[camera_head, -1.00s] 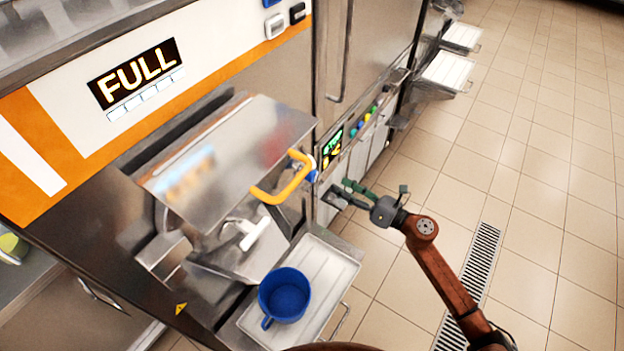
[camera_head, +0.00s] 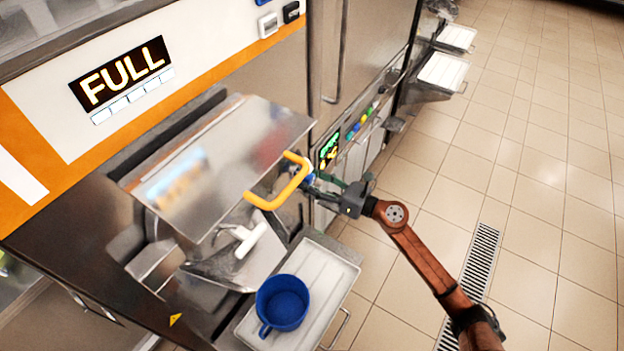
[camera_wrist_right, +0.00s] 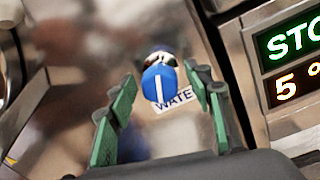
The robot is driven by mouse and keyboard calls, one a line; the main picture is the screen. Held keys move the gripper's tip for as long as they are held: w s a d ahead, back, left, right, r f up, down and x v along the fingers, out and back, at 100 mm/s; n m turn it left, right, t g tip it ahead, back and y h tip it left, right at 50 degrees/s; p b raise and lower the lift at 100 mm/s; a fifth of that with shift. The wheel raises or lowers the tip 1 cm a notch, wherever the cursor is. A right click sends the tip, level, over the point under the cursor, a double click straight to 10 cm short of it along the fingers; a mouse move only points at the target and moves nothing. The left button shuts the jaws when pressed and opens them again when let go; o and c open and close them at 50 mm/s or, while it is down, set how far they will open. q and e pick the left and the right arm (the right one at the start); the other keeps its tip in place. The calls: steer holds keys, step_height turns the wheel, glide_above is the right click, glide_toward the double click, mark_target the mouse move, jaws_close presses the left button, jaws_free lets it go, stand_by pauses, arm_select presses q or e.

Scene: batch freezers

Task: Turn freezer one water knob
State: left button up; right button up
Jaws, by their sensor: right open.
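The blue water knob (camera_wrist_right: 160,82) with a white line shows in the right wrist view, above a partly covered label reading "WATE". In the head view a bit of blue (camera_head: 308,172) shows beside the yellow handle, partly hidden. My right gripper (camera_wrist_right: 162,100) has its green fingers apart, one on each side of the knob, with no clear contact. In the head view my right gripper (camera_head: 325,188) is at the freezer's right side, just right of the yellow handle. My left gripper is not in view.
A yellow handle (camera_head: 262,202) sticks out close to my right gripper. A blue jug (camera_head: 284,304) stands on a white tray (camera_head: 330,262) below. A "FULL" display (camera_head: 122,74) is on the orange and white front. The tiled floor (camera_head: 540,190) at right is open.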

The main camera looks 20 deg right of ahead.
steer(key=shift+c, duration=0.2)
steer(key=c, duration=1.1)
steer(key=shift+d, duration=0.1)
